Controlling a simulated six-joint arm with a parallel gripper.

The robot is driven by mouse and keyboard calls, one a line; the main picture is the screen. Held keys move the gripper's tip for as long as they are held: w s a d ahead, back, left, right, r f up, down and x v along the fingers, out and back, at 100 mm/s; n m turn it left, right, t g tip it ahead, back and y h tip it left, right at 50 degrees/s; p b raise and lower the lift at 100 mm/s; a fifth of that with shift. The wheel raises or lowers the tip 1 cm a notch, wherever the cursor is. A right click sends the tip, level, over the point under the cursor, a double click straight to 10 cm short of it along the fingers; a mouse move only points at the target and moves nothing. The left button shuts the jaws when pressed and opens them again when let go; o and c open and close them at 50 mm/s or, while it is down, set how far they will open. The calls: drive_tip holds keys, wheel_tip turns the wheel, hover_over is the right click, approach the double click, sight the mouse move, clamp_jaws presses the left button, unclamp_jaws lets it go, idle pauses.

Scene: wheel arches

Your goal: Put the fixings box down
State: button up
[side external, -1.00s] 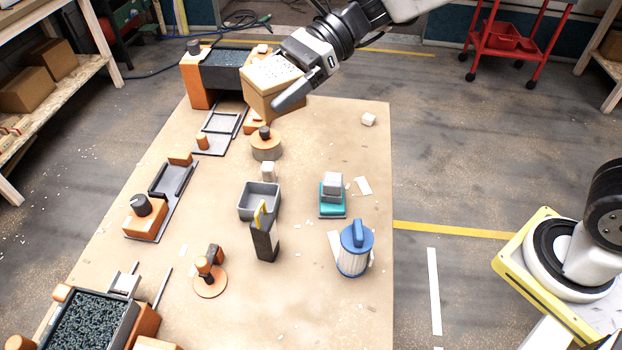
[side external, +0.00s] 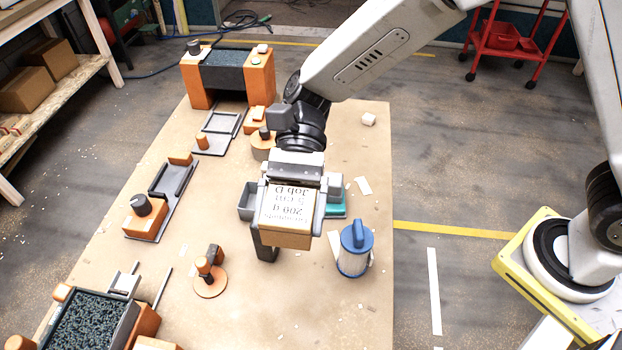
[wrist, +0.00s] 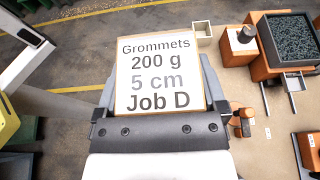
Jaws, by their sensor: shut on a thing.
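The fixings box (side external: 288,239) is a brown carton with a white label on top. In the wrist view the label on the box (wrist: 160,75) reads Grommets, 200 g, 5 cm, Job D. My gripper (side external: 289,222) is shut on it, one finger on each side. In the side view the box appears over the middle of the workbench (side external: 345,310), in front of the grey bin and the black holder, hiding parts of both. Its height above the bench is hard to tell, and its underside is hidden.
The blue-lidded jar (side external: 355,252) stands just right of the box. The grey bin (side external: 246,203), black holder (side external: 263,249) and teal block (side external: 337,211) are partly hidden. An orange disc fixture (side external: 209,283) stands to the left. The bench's front right is mostly clear.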

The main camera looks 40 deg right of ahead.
hover_over(297, 303)
wheel_tip(297, 303, down, 20)
drive_tip(key=shift+r, duration=0.25)
drive_tip(key=shift+f, duration=0.15)
drive_tip(key=shift+f, duration=3.25)
drive_tip(key=shift+f, duration=0.6)
drive_tip(key=o, duration=1.1)
drive_tip(key=shift+v, duration=3.85)
